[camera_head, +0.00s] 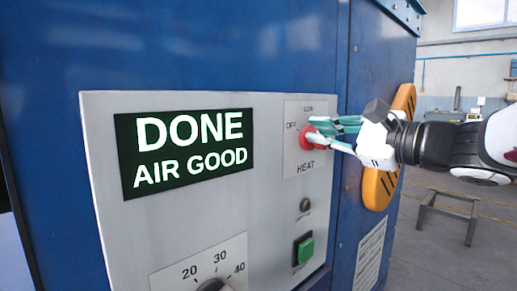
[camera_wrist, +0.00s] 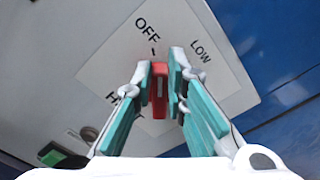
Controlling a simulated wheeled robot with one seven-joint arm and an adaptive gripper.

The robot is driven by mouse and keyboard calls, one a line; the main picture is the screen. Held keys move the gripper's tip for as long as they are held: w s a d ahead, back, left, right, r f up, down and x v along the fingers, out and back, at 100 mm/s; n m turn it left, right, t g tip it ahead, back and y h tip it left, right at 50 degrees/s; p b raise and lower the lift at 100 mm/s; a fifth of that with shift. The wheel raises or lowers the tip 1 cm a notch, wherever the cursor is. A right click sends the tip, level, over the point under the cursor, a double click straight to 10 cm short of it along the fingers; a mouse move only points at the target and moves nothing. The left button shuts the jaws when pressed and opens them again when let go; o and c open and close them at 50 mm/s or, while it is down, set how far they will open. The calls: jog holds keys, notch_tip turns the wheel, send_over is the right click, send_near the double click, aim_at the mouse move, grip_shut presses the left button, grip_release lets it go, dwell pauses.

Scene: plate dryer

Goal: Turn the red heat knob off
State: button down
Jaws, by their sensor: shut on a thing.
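The red heat knob (camera_head: 306,138) sits on a white label plate (camera_head: 291,165) at the right of the grey control panel. The plate reads OFF at the left, a word at the top and HEAT below. In the wrist view the knob's red bar (camera_wrist: 159,80) stands between my two teal-padded fingers. Its long side points up, roughly toward the OFF tick; I cannot tell if it lines up exactly. My gripper (camera_head: 318,131) is shut on the knob. The fingers hide part of the knob and of the HEAT lettering in the wrist view.
A dark display (camera_head: 185,150) reads DONE AIR GOOD. Below the knob are a small round dark fitting (camera_head: 305,204) and a green button (camera_head: 304,249). A numbered dial (camera_head: 213,284) is at the bottom. An orange part (camera_head: 378,186) sticks out beside the arm.

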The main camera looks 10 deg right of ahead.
jog(key=shift+s+a+f+n+b, duration=0.1)
jog(key=shift+f+n+b, duration=0.2)
jog(key=shift+n+b, duration=1)
jog(key=shift+b, duration=0.35)
jog(key=c, duration=1.6)
grip_release()
jog(key=shift+s, duration=0.1)
jog(key=v, duration=1.2)
jog(key=shift+a, duration=0.1)
